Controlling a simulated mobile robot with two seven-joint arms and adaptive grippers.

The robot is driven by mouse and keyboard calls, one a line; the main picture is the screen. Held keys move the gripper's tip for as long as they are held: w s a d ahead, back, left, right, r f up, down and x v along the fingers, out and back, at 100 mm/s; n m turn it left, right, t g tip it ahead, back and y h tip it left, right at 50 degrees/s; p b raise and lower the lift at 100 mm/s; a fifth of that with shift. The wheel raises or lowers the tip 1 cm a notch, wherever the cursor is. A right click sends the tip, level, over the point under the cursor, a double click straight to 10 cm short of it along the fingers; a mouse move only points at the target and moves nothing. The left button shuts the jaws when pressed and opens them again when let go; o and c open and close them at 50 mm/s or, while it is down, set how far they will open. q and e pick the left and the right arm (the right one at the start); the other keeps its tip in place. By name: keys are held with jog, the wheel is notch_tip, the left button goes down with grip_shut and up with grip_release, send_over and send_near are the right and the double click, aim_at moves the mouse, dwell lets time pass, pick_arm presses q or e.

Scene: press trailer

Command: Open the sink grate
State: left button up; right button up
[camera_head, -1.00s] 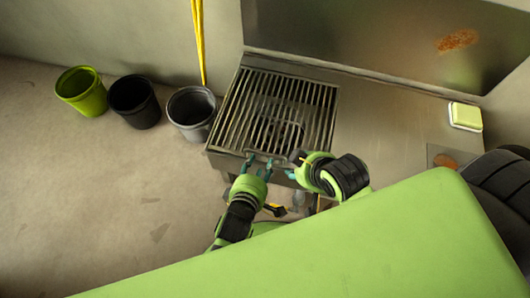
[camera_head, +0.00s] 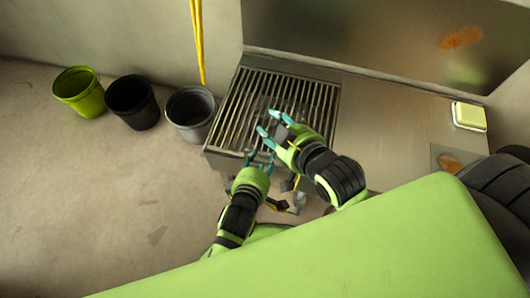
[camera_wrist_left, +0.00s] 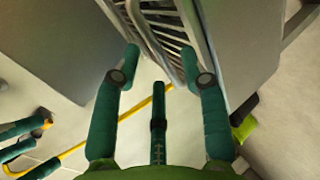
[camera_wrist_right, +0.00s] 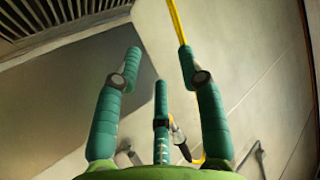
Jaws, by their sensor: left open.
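The sink grate (camera_head: 312,96) is a rectangle of parallel metal bars and looks flat on top of the steel sink at the counter's left end. My left gripper (camera_head: 260,157) is at the front edge of the sink. In the left wrist view its fingers (camera_wrist_left: 161,55) are open, with metal bars (camera_wrist_left: 156,38) between and beyond the tips. My right gripper (camera_head: 270,123) is over the front part of the grate, fingers apart and empty. In the right wrist view the bars (camera_wrist_right: 55,14) show at upper left, outside its fingers (camera_wrist_right: 160,53). Whether either gripper touches the grate is unclear.
A steel counter (camera_head: 375,125) extends right of the sink, with a pale yellow box (camera_head: 468,115) on it. A green bucket (camera_head: 80,92), a black bucket (camera_head: 133,102) and a grey bucket (camera_head: 191,113) stand left on the floor. A yellow strap (camera_head: 198,45) hangs behind.

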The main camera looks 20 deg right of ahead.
aim_at(264, 154)
pick_arm(q)
jog(key=shift+b+x, duration=0.55)
jog(key=shift+x, duration=0.55)
jog(key=shift+b+x, duration=0.5)
jog(key=shift+x, duration=0.3)
jog(key=shift+w+d+f, duration=0.1)
jog(key=shift+w+f, duration=0.05)
jog(key=shift+w, duration=0.05)
pick_arm(e)
jog(key=a+r+t+y, duration=0.2)
jog(key=r+t, duration=0.2)
jog(key=r, duration=0.3)
jog(key=w+a+r+n+t+y, duration=0.1)
jog(key=a+r+t+y, duration=0.1)
jog(key=r+t, duration=0.2)
jog(key=shift+a+r+n, duration=0.3)
jog(key=shift+r, duration=1.4)
pick_arm(q)
jog(key=shift+c, duration=0.5)
jog(key=c, duration=0.7)
jog(key=shift+f, duration=0.1)
grip_shut()
